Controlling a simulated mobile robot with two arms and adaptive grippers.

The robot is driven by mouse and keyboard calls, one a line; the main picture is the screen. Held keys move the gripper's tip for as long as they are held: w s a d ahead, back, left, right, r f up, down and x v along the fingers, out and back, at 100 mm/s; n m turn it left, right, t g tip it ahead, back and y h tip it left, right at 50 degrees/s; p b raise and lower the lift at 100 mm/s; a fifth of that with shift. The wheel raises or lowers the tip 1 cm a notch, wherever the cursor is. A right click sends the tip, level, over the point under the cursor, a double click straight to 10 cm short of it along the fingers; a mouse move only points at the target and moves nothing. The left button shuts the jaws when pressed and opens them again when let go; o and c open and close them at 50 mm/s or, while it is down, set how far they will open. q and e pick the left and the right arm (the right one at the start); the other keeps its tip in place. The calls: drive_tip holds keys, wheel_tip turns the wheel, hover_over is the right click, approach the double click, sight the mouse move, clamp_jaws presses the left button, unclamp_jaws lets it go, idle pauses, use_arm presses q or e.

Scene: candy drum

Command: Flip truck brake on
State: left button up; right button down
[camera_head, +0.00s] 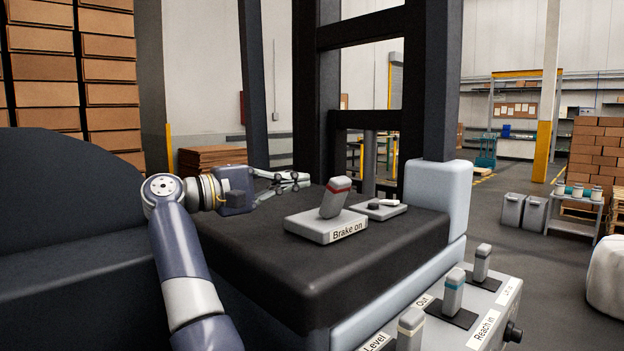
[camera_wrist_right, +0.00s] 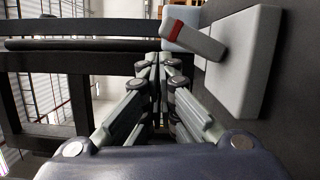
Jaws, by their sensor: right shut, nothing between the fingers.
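The brake lever (camera_head: 334,203) is a grey handle with a red band near its top. It stands on a grey base plate (camera_head: 304,229) labelled "Brake on" on the black console top (camera_head: 270,262). The lever leans a little to the upper right in the head view. My right gripper (camera_head: 302,180) is shut and empty, behind and left of the lever, apart from it. In the right wrist view the closed fingers (camera_wrist_right: 160,66) point forward, with the lever (camera_wrist_right: 192,39) and its base (camera_wrist_right: 246,62) to their right. My left gripper is not in view.
Labelled levers (camera_head: 453,291) stand on a lower panel at the front right. Black mast posts (camera_head: 430,85) rise behind the console. A dark rounded seat or housing (camera_head: 70,215) fills the left.

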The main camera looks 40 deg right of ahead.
drive_tip(key=w+a, duration=0.1)
drive_tip(key=a, duration=0.5)
drive_tip(key=shift+a, duration=0.25)
drive_tip(key=shift+f, duration=0.1)
